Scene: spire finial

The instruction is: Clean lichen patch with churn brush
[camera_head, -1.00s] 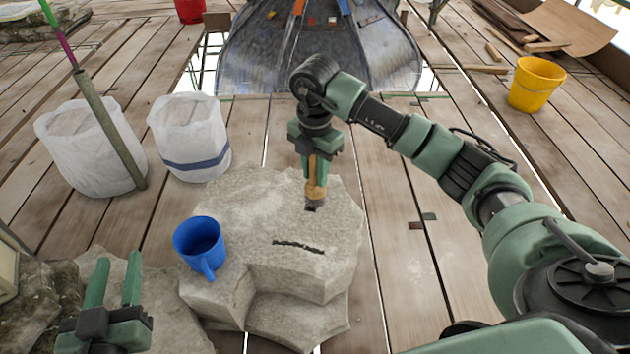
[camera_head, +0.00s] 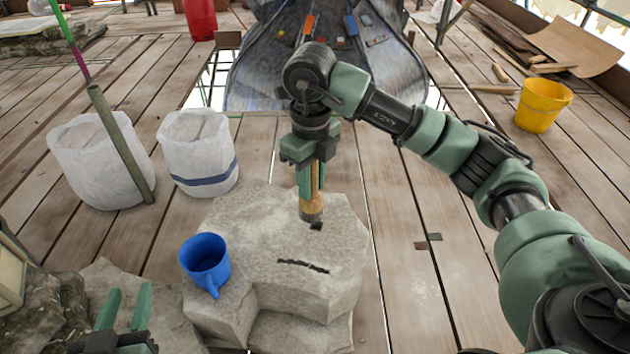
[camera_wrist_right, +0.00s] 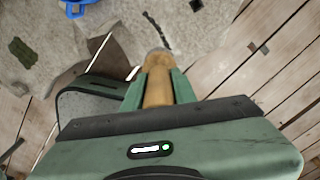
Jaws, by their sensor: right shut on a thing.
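My right gripper (camera_head: 312,190) is shut on the churn brush (camera_head: 312,206), a brown wooden piece held roughly upright over the pale stone block (camera_head: 340,230). Its lower end is close to a small dark mark on the block; I cannot tell whether it touches. In the right wrist view the brush (camera_wrist_right: 158,85) sits between the fingers, its greyish tip pointing up the picture. A dark green patch (camera_wrist_right: 22,52), which looks like the lichen, shows on grey stone at the left there. I cannot make it out in the head view. My left gripper (camera_head: 124,310) is open and empty at the lower left.
A blue mug (camera_head: 205,262) stands on the block's left part, left of a dark crack (camera_head: 303,266). Two white sacks (camera_head: 98,165) (camera_head: 198,150) and a slanted pole (camera_head: 122,145) stand behind left. A yellow bucket (camera_head: 542,105) is far right. Planks right of the block are mostly clear.

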